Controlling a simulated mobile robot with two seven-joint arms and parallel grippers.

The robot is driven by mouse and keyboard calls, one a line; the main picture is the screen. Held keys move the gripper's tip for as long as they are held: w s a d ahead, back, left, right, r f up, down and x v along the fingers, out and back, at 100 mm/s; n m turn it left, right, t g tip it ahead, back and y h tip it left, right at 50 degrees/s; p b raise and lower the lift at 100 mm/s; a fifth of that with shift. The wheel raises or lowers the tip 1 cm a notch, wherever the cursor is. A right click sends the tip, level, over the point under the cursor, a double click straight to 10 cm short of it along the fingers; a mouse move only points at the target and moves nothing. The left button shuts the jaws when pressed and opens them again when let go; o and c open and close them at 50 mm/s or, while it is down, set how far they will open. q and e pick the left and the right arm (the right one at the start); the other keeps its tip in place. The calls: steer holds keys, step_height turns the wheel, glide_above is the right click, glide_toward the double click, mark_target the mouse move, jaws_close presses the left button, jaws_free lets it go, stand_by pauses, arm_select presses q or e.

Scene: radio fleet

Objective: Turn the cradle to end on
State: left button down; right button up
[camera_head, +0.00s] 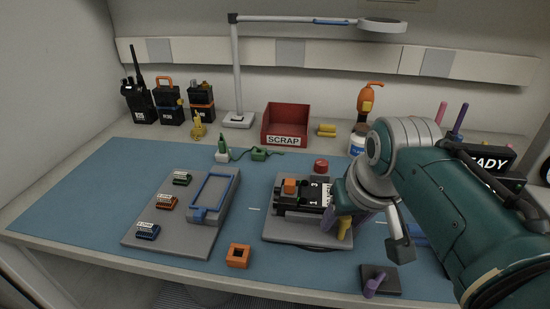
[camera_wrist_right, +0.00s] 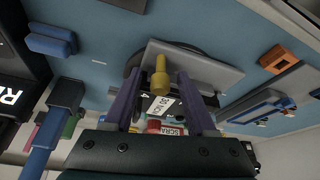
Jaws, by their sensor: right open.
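The cradle (camera_head: 275,231) is a grey plate on a dark round base, right of the mat's middle. It also shows in the wrist view (camera_wrist_right: 205,68). A black radio (camera_head: 292,206) with an orange block on top lies in it, pointing left to right. A yellow peg (camera_head: 345,228) stands at the cradle's right side. My right gripper (camera_head: 348,217) is at that right side, open, with its purple fingers on either side of the yellow peg (camera_wrist_right: 160,80). I cannot tell whether they touch it. My arm hides part of the cradle's right end. My left gripper is not in view.
A grey board (camera_head: 150,239) with small modules and a blue frame (camera_head: 212,190) lies left of the cradle. An orange square part (camera_head: 238,255) lies in front, a dark block with a purple handle (camera_head: 375,284) front right. A red scrap bin (camera_head: 285,125) stands behind.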

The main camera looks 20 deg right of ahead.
jaws_close()
stand_by(0.3)
steer(key=shift+f, duration=0.1)
stand_by(1.0)
